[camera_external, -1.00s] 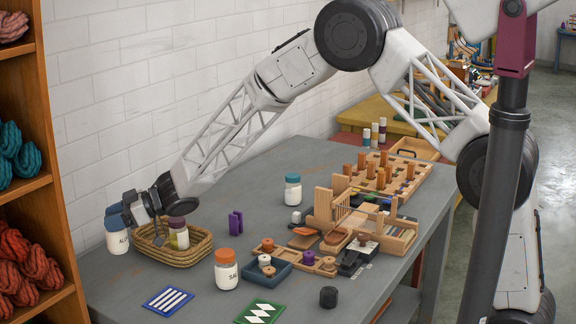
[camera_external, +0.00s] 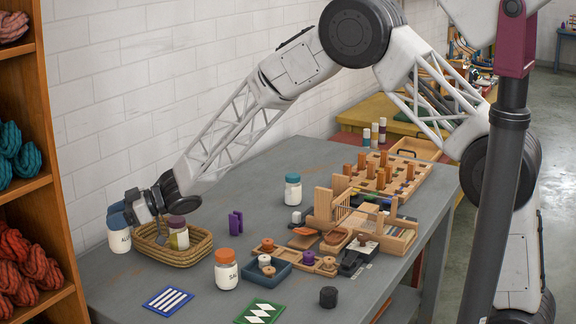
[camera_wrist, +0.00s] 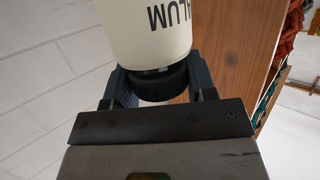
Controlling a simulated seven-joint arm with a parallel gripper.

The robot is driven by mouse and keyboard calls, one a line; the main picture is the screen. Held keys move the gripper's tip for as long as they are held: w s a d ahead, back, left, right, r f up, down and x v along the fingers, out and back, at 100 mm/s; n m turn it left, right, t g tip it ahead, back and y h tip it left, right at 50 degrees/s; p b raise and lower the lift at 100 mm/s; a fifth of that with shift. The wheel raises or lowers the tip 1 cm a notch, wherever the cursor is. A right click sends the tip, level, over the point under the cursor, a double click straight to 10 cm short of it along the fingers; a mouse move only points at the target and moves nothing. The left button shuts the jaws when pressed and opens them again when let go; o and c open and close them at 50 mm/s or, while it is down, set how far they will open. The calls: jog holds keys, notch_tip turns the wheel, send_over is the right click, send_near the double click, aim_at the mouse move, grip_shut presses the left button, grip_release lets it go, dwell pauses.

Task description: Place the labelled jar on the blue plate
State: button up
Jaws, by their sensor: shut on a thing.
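My gripper (camera_external: 128,208) is at the left end of the table, beside the basket. A flat blue plate with white stripes (camera_external: 168,300) lies empty at the table's front left, to the right of and nearer the camera than the jar.
A wicker basket (camera_external: 188,256) holds a purple-lidded jar (camera_external: 178,236). An orange-lidded jar (camera_external: 226,273) stands right of the striped plate. A green patterned plate (camera_external: 262,312), blue tray (camera_external: 281,278) and dark cylinder (camera_external: 328,297) lie further right. Wool shelves (camera_external: 40,180) stand left.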

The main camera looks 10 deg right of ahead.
jog(key=s+d+f, duration=0.2)
jog(key=s+d, duration=0.8)
jog(key=d, duration=0.1)
jog(key=s+d+f, duration=0.2)
jog(key=s+d, duration=0.8)
jog(key=d, duration=0.2)
jog(key=shift+s+d+t, duration=0.2)
jog(key=shift+s+t, duration=0.05)
jog(key=shift+t, duration=0.05)
jog(key=shift+f, duration=0.1)
jog(key=w+a+f, duration=0.1)
jog(key=w+a, duration=0.8)
jog(key=a, duration=0.3)
jog(key=shift+w+a+f, duration=0.25)
jog(key=shift+w+a, duration=0.1)
jog(key=shift+a, duration=0.05)
jog(key=shift+f, duration=1.75)
jog(key=shift+f, duration=0.1)
jog(key=o, duration=1)
jog(key=shift+o, duration=0.2)
